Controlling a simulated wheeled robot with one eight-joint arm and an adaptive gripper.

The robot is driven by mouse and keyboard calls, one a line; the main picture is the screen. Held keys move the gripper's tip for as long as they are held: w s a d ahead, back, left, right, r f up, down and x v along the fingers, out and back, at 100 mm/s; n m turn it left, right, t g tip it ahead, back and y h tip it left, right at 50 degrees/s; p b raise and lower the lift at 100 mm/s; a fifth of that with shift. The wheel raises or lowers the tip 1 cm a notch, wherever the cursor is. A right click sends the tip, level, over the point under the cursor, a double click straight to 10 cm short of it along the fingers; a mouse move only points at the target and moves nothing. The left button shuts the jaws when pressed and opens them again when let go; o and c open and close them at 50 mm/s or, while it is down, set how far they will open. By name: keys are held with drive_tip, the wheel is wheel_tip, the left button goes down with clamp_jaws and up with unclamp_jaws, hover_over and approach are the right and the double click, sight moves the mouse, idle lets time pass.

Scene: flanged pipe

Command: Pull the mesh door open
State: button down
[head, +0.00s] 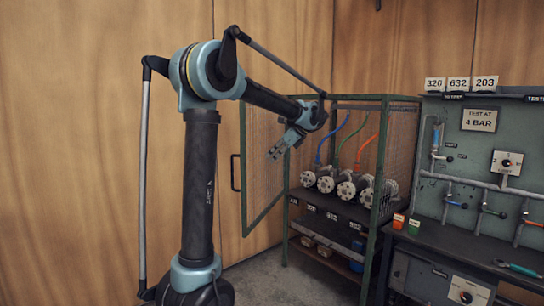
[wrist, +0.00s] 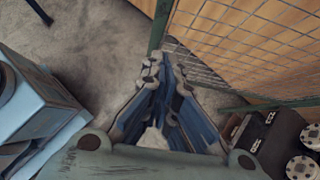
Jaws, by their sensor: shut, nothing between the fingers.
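The mesh door (head: 262,165) has a green frame and wire mesh. In the head view it stands swung open to the left of the cabinet (head: 345,103), hinged at the cabinet's left front post. Its dark handle (head: 236,172) is on the door's far-left edge. My gripper (head: 273,155) is shut and empty, in front of the door's upper part in the picture, apart from the handle. In the wrist view my shut fingers (wrist: 165,62) point toward the green door frame (wrist: 160,27), with mesh (wrist: 245,50) to the right. I cannot tell whether they touch the frame.
Inside the cabinet are several flanged pipe units (head: 346,188) with coloured hoses, above a lower shelf. Bare floor (head: 262,275) lies in front.

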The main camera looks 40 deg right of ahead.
sight(246, 171)
drive_tip(key=shift+w+a+f, duration=0.75)
drive_tip(key=shift+w+a, duration=0.05)
drive_tip(key=shift+w, duration=0.35)
drive_tip(key=shift+w+a+f, duration=0.7)
drive_tip(key=shift+w+a, duration=0.15)
drive_tip(key=shift+w, duration=0.35)
drive_tip(key=shift+w+a+f, duration=0.75)
drive_tip(key=shift+w+a, duration=0.05)
drive_tip(key=shift+w, duration=0.35)
